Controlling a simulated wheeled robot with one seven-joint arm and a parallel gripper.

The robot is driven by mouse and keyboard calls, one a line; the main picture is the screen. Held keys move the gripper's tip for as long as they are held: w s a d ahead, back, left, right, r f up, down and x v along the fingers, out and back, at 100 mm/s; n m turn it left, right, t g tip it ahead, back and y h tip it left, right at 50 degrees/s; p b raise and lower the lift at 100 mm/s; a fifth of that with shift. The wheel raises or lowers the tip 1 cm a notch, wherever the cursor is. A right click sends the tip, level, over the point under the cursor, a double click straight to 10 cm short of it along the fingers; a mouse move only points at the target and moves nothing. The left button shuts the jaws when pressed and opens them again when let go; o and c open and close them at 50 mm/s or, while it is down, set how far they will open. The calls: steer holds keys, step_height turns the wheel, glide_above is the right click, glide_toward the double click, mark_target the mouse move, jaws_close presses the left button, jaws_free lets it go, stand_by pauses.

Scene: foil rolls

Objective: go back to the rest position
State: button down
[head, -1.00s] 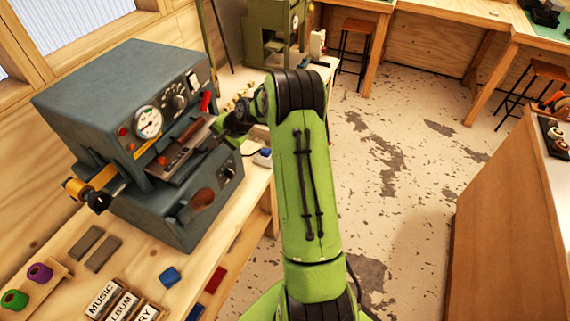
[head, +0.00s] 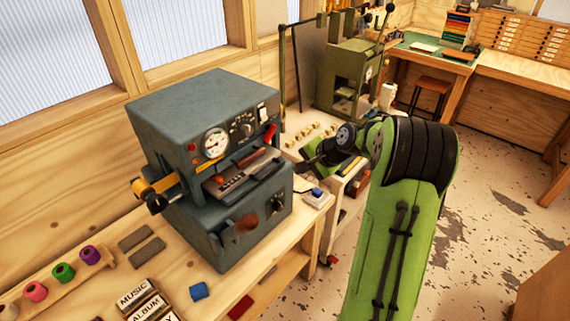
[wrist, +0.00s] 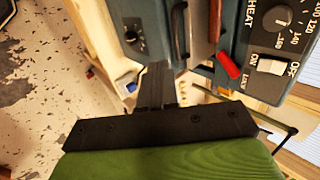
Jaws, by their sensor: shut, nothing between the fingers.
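My gripper (head: 303,167) is at the end of my green arm, just right of the blue-grey foil machine (head: 190,95) in the head view. It looks apart from the machine's front. In the wrist view, my gripper's dark fingers (wrist: 156,80) are together with nothing between them. The machine's side with the HEAT dial (wrist: 275,20) and a red lever (wrist: 228,65) fills the wrist view's upper right.
Foil rolls (head: 63,272) stand on a wooden rack at the lower left. Grey bars (head: 146,252), a blue block (head: 199,291) and word blocks (head: 135,293) lie on the bench. A green press (head: 345,75) stands behind. Open floor (head: 490,235) lies to the right.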

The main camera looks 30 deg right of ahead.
steer(key=s+a+r+n+g+h+b, duration=0.1)
steer(key=s+a+r+n, duration=0.3)
steer(key=s+a, duration=0.3)
steer(key=s+a+r+n+g+h, duration=0.1)
steer(key=s+a+r+n, duration=0.35)
steer(key=a, duration=0.45)
steer(key=s+a+n, duration=0.2)
steer(key=s, duration=0.6)
steer(key=s+a+n+h, duration=0.1)
steer(key=s+n, duration=0.2)
steer(key=s, duration=0.5)
steer(key=shift+s+a+f+b, duration=0.3)
steer(key=shift+a+f, duration=0.05)
steer(key=shift+f, duration=0.05)
